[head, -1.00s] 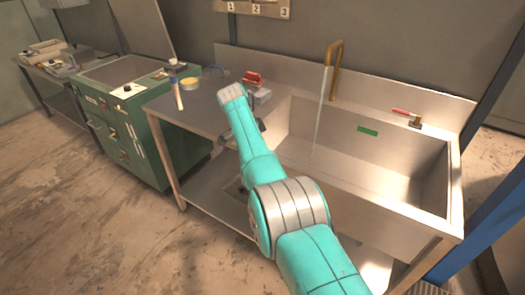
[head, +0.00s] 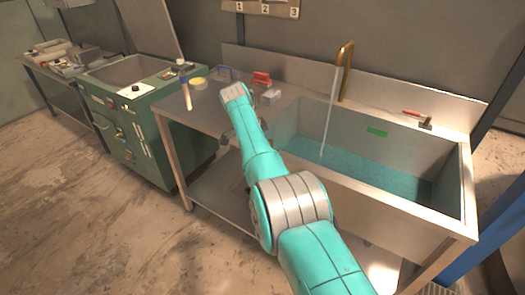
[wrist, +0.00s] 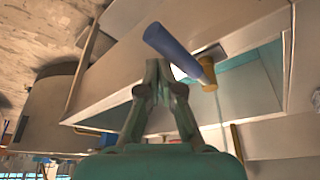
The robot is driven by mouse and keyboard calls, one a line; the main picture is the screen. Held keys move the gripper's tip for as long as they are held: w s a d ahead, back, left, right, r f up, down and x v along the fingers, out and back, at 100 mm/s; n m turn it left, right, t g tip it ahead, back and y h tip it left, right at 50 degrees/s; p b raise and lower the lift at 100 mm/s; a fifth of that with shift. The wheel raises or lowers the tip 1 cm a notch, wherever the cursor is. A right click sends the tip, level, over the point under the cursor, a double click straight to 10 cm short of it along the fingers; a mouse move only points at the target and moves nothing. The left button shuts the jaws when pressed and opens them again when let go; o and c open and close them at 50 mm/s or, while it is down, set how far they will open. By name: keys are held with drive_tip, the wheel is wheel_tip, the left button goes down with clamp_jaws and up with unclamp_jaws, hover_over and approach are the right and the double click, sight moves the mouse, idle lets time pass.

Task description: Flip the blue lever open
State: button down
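The blue lever (wrist: 172,45) shows in the wrist view as a thick blue handle that slants down right to a brass-coloured fitting (wrist: 208,72). The tips are just below the lever's left part in the wrist view. I cannot tell whether they touch it. In the head view the gripper is mostly hidden by my arm. A brass tap (head: 346,62) pours a stream into the sink (head: 440,175).
Teal water (head: 375,175) covers the sink floor. A red-handled tool (head: 418,118) lies on the sink's back rim. A green cabinet (head: 140,125) stands left.

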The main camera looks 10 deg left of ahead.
drive_tip(key=shift+a+r, duration=0.1)
drive_tip(key=shift+a, duration=0.45)
drive_tip(key=shift+a+r, duration=0.1)
drive_tip(key=shift+r, duration=0.1)
drive_tip(key=v, duration=1.1)
drive_tip(key=shift+d+r, duration=0.15)
drive_tip(key=shift+d, duration=0.25)
drive_tip(key=shift+s, duration=0.1)
